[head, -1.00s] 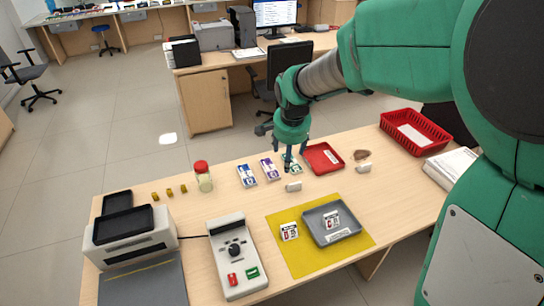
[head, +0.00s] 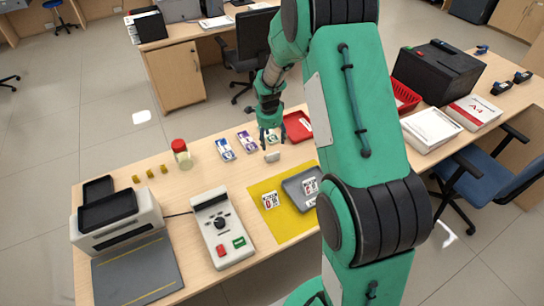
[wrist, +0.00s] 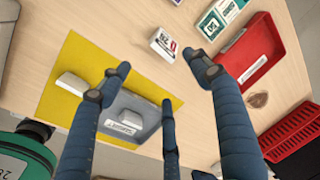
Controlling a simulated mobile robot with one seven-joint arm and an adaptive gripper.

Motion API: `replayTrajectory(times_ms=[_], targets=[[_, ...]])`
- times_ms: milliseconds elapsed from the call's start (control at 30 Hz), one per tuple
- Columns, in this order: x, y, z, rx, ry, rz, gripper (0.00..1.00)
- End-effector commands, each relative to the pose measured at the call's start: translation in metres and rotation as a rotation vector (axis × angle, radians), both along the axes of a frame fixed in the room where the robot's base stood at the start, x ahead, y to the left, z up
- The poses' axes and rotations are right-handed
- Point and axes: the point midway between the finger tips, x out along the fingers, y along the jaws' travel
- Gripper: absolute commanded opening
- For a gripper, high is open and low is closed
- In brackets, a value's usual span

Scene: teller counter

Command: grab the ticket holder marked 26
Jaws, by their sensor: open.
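A small white ticket holder (head: 271,157) stands on the counter between the packs and the yellow mat. In the wrist view this holder (wrist: 163,43) shows a dark number and a red mark; the number looks like 26 or 28. My gripper (head: 271,145) is open and empty, just behind and above it in the head view. In the wrist view my spread fingers (wrist: 158,65) lie below and on either side of the holder, apart from it. Two similar holders show: one on the yellow mat (head: 270,200), one in the grey tray (head: 310,186); their numbers are too small to read.
The grey tray (wrist: 150,113) rests on the yellow mat (wrist: 62,105). A red tray (wrist: 262,48) and a green-and-white pack (wrist: 212,22) lie close by. A red basket (wrist: 297,135), a jar (head: 181,154) and a keypad device (head: 221,230) are farther off.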

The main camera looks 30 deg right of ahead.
Motion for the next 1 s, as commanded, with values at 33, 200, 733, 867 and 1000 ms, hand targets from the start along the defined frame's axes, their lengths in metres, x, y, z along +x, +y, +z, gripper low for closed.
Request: replayTrajectory(times_ms=[33, 200, 733, 867, 1000], targets=[[0.000, -0.001, -0.001, 0.001, 0.001, -0.004, 0.63], [0.000, -0.001, -0.002, 0.001, 0.000, -0.005, 0.63], [0.003, -0.004, -0.036, 0.002, 0.003, -0.005, 0.63], [0.006, -0.006, -0.056, 0.002, 0.002, -0.005, 0.63], [0.009, -0.009, -0.074, 0.001, 0.002, -0.004, 0.63]])
